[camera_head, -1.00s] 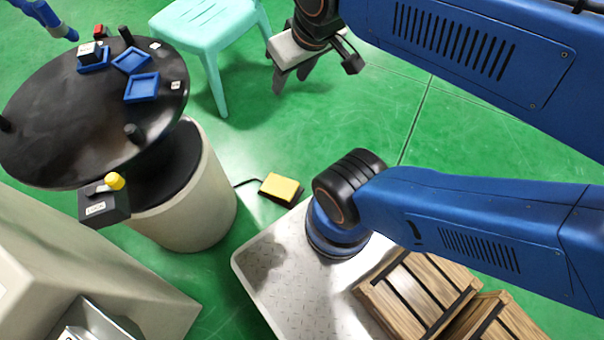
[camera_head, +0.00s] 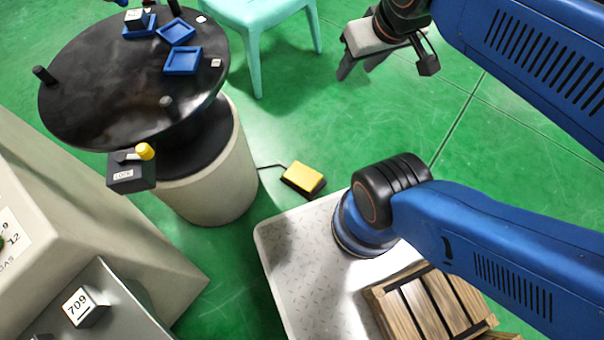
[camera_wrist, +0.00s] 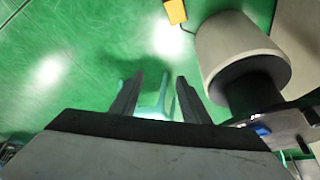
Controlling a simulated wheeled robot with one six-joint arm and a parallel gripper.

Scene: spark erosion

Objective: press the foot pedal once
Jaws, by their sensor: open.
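The foot pedal (camera_head: 304,176) is a small block with a yellow top and dark base. It lies on the green floor right of the round table's pedestal, with a black cable running left from it. It also shows at the top edge of the wrist view (camera_wrist: 176,11). My gripper (camera_head: 358,72) is up and to the right of the pedal in the head view, above the floor and apart from it. Its two dark fingers are spread with nothing between them; they also show in the wrist view (camera_wrist: 158,98).
A black round table (camera_head: 110,90) on a pale pedestal (camera_head: 215,190) holds blue trays (camera_head: 183,61). A small box with a yellow knob (camera_head: 132,172) sits at its edge. A turquoise chair (camera_head: 262,15) stands behind. A grey machine (camera_head: 75,220) is at left.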

